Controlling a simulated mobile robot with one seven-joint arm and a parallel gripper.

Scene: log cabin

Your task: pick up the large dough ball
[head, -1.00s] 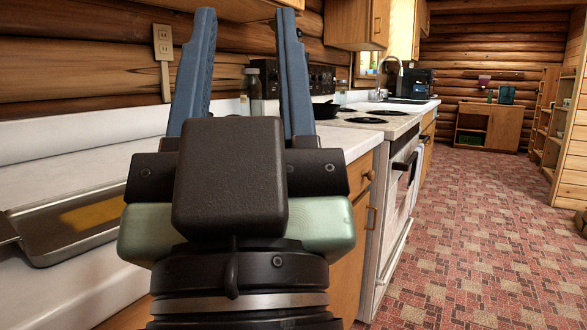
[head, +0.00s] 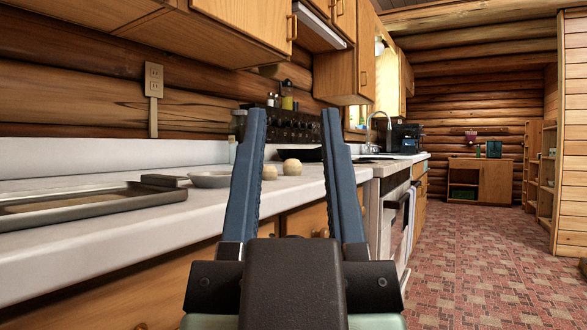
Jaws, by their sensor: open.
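Two pale dough balls sit on the white counter and show between my fingers. The right dough ball (head: 292,167) looks slightly larger. The left dough ball (head: 269,172) is close beside it and may be partly hidden by my left finger, so I cannot be sure which is the large one. My gripper (head: 293,112) is open and empty, its two blue fingers pointing up and forward. It is nearer to me than the balls and apart from them.
A metal baking tray (head: 90,205) lies on the counter (head: 100,245) at the left, with a shallow plate (head: 208,180) beyond it. A dark pan (head: 308,155) stands behind the balls. Wooden cabinets (head: 225,25) hang above. The patterned floor (head: 480,250) at the right is clear.

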